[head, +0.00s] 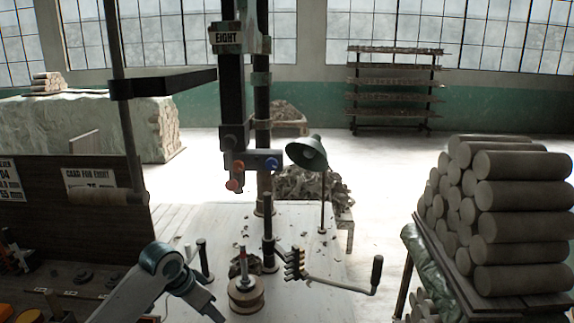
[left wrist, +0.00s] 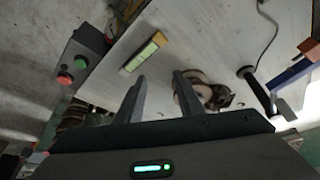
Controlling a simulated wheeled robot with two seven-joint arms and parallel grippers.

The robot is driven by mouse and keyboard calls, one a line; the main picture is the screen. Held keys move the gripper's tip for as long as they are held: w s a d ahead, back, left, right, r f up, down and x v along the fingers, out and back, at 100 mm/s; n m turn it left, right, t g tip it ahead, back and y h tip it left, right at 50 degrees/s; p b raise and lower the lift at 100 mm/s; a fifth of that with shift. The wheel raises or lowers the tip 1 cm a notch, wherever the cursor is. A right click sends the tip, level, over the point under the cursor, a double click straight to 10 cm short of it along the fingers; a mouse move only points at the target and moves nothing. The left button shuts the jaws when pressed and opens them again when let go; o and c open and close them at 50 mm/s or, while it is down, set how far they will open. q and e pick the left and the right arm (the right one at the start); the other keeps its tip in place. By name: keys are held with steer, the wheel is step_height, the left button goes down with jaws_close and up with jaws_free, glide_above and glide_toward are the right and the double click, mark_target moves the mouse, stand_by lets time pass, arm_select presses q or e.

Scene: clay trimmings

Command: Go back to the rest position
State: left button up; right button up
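My left arm comes in from the lower left in the head view, and its gripper (head: 207,304) hangs over the near part of the pale bench, left of a round wooden piece with a short upright post (head: 246,294). In the left wrist view my left gripper (left wrist: 160,82) has its two fingers apart, with nothing between them. A round pale piece (left wrist: 199,90), partly hidden, shows just beyond the right finger there. My right gripper is in neither view.
A crank handle (head: 342,287) and a green lamp (head: 307,153) stand to the right. Stacked clay cylinders (head: 520,205) fill the far right. A button box (left wrist: 78,62) shows in the wrist view.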

arm_select(q)
steer(key=s+d+f+n, duration=0.1)
steer(key=s+d+f, duration=0.1)
steer(key=s+f, duration=0.7)
steer(key=s+d+f+n, duration=0.1)
steer(key=s+d+f, duration=0.1)
steer(key=s+f, duration=0.65)
steer(key=s+a+n+y, duration=0.15)
steer(key=s+a, duration=0.25)
steer(key=s, duration=0.9)
steer(key=s+a+n+y, duration=0.1)
steer(key=s+a+n, duration=0.15)
steer(key=s, duration=0.95)
step_height(320, 180, down, 29)
steer(key=s+g+b, duration=0.1)
steer(key=b, duration=0.1)
steer(key=s+a+f, duration=0.1)
steer(key=s+f, duration=0.8)
steer(key=f, duration=0.1)
steer(key=s+a+f+g+b, duration=0.1)
steer(key=s+a+f, duration=0.1)
steer(key=s+f, duration=0.7)
steer(key=shift+s+a+f+m+g+b, duration=0.3)
steer(key=shift+f+m, duration=0.1)
steer(key=shift+f, duration=0.1)
